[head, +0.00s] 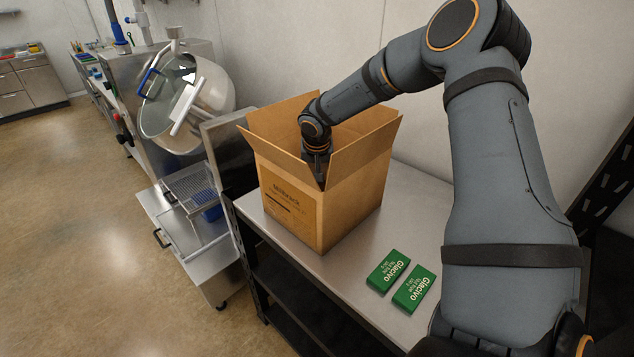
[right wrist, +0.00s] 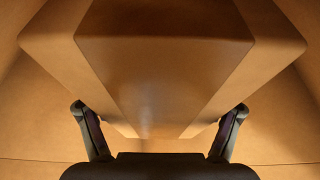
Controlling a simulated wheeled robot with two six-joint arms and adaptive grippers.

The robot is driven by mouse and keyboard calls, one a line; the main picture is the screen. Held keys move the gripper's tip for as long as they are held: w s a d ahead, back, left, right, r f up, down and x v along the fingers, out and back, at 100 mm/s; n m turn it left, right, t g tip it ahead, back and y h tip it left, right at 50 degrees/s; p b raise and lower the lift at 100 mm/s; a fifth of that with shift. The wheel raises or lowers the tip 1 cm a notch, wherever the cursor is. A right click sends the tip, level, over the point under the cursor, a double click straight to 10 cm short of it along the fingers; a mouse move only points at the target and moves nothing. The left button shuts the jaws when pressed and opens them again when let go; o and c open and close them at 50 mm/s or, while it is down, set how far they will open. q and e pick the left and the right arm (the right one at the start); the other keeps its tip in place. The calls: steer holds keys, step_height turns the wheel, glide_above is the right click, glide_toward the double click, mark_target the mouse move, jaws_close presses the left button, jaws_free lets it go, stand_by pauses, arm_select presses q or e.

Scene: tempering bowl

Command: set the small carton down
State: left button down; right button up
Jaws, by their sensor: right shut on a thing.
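My right arm reaches down into the open cardboard box (head: 320,205) on the steel table. In the head view only the upper part of my right gripper (head: 317,162) shows, because the box walls and flaps hide its tips. In the right wrist view my right gripper (right wrist: 160,112) has its two fingers on either side of a plain brown block, which looks like the small carton (right wrist: 165,70). It is shut on this carton inside the box. I cannot tell whether the carton touches the box floor. My left gripper is not in view.
Two green packs, a left one (head: 388,271) and a right one (head: 413,289), lie on the steel table (head: 352,262) in front of the box. The box flaps stand open. A tilted steel bowl machine (head: 215,105) stands to the left, with a wire basket (head: 190,188) below it.

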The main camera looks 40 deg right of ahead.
step_height(320, 180, down, 2)
steer(key=shift+f, duration=0.25)
steer(key=shift+w+f, duration=0.1)
steer(key=shift+f, duration=0.2)
steer(key=shift+f, duration=0.1)
steer(key=shift+f+b, duration=0.5)
steer(key=shift+b, duration=0.1)
steer(key=o, duration=1.6)
steer(key=shift+r, duration=0.1)
steer(key=shift+o, duration=0.2)
